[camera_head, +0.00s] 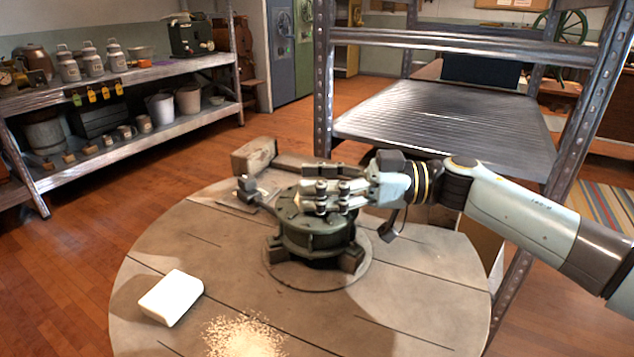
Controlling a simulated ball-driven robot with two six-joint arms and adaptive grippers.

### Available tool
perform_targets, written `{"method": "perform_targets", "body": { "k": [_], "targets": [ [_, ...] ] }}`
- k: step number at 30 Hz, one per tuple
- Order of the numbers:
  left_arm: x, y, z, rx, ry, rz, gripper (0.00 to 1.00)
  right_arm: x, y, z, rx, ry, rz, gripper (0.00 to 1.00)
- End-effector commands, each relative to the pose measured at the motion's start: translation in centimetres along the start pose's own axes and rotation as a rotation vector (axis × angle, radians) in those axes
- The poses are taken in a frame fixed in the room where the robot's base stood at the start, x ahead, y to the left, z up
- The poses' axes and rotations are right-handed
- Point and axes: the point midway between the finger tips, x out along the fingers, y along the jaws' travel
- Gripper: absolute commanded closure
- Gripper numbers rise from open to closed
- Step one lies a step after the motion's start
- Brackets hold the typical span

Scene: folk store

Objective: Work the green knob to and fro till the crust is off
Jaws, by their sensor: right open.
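A dark green round piece (315,238), which looks like the green knob, stands on block feet on a round plate (285,277) in the middle of the round wooden table (140,262). A dark lever with a small block end (247,187) sticks out to its left. My right gripper (322,197) reaches in from the right, just over the top of the green piece. Its fingers are apart and hide part of that top; I cannot tell whether they touch it. I cannot make out a crust on the knob. My left gripper is not in view.
A white block (172,298) lies at the table's left front. Pale crumbs (243,338) are scattered at the front edge. A grey-brown block (254,155) stands at the back. A metal rack (450,115) rises close behind. The table's right front is clear.

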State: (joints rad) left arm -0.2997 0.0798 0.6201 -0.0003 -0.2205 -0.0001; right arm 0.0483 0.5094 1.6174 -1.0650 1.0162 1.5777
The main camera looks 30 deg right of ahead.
Motion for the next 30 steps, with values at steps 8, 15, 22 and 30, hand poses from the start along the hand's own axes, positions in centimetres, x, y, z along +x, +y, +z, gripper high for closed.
{"method": "perform_targets", "body": {
  "k": [8,15,22,30],
  "targets": [
    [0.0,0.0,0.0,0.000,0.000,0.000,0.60,0.0,0.0,0.0,0.000,0.000,0.000,0.53],
    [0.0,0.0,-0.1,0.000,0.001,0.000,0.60,0.0,0.0,0.0,0.000,0.000,0.000,0.85],
    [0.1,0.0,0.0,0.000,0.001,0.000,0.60,0.0,0.1,0.0,-0.001,0.000,-0.007,1.00],
    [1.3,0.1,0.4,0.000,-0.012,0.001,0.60,0.0,0.2,0.2,-0.002,0.000,-0.178,1.00]
  ]
}}
